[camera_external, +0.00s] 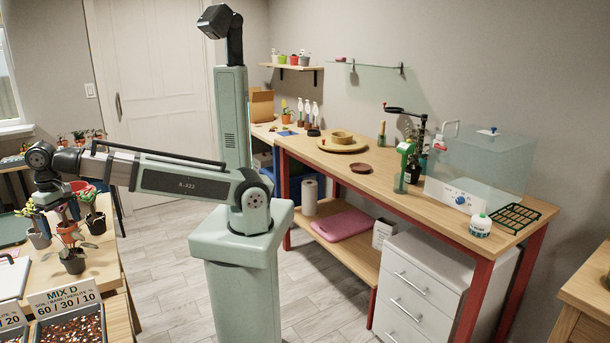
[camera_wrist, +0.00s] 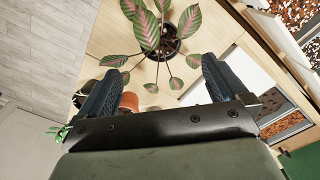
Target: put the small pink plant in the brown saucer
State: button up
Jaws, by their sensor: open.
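A plant with pink-striped green leaves in a dark pot (camera_wrist: 171,46) stands on a wooden table in the wrist view, beyond my fingertips. It appears to be the dark-potted plant (camera_external: 73,264) at the table's near edge in the external view. My gripper (camera_wrist: 163,74) is open and empty, pointing down over the table; its fingers are apart, and the plant is not between them. In the external view my gripper (camera_external: 57,208) is above the group of pots at the left. A small brown saucer (camera_external: 360,168) lies empty on the workbench.
Other pots crowd near my gripper, including a terracotta pot (camera_wrist: 128,101) and a grey pot (camera_external: 39,239). A soil bin labelled MIX D (camera_external: 66,328) is at the front. A round wooden board with a tan ring (camera_external: 343,147) stands behind the saucer.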

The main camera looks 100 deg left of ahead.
send_over(74, 257)
notch_tip(74, 257, down, 7)
jog(key=shift+w+d+r, duration=0.1)
jog(key=shift+w, duration=0.05)
jog(key=shift+f, duration=0.8)
jog(key=shift+f, duration=0.1)
jog(key=shift+d+f, duration=0.15)
jog(key=shift+f, duration=2.3)
jog(key=shift+c, duration=0.5)
jog(key=c, duration=1)
jog(key=shift+r, duration=5.05)
